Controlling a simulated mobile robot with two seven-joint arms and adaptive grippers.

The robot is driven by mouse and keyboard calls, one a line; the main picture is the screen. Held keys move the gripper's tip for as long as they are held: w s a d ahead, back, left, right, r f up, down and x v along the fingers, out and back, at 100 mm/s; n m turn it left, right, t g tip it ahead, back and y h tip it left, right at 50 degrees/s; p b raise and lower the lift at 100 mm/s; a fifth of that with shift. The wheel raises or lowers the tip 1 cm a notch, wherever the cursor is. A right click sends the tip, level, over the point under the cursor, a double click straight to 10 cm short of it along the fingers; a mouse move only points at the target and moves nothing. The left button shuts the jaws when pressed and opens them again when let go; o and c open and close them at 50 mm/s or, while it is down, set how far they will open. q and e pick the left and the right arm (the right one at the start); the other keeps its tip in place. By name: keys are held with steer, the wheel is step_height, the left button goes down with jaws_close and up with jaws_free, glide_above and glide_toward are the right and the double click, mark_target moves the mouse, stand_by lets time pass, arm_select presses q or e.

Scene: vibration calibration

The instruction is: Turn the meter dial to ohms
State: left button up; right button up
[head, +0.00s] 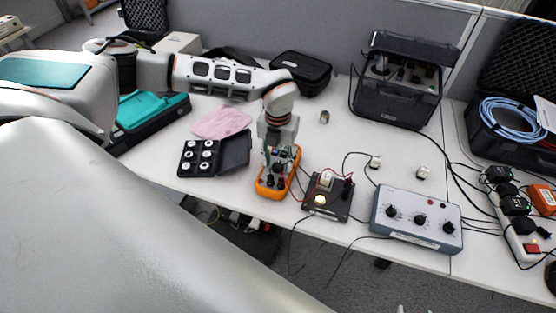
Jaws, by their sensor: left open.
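The meter (272,190) is a handheld unit with an orange rim. It lies on the white table near the front edge, in the middle of the head view. My left gripper (277,158) reaches down over the meter from above and is open. Its fingers cover the meter's upper and middle face, so the dial and its setting cannot be made out. Whether the fingers touch the dial cannot be told. Dark and red plugs show at the meter's lower end. My right gripper is not in view.
A black board (327,197) with a red clip sits right of the meter, wired by leads. A blue-grey knob box (416,219) stands further right. An open black case of weights (193,157) lies left. A pink cloth (222,121) and black case (301,70) lie behind.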

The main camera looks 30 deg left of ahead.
arm_select(q)
steer(key=c, duration=1.1)
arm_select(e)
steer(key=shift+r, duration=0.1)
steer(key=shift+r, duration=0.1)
arm_select(q)
steer(key=m+p, duration=0.2)
steer(key=m, duration=0.3)
steer(key=shift+d+m+p, duration=0.1)
steer(key=shift+m+p, duration=0.3)
steer(key=shift+m, duration=0.7)
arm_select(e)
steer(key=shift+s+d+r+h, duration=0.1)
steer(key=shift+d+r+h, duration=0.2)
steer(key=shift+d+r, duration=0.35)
arm_select(q)
steer(key=shift+m, duration=0.3)
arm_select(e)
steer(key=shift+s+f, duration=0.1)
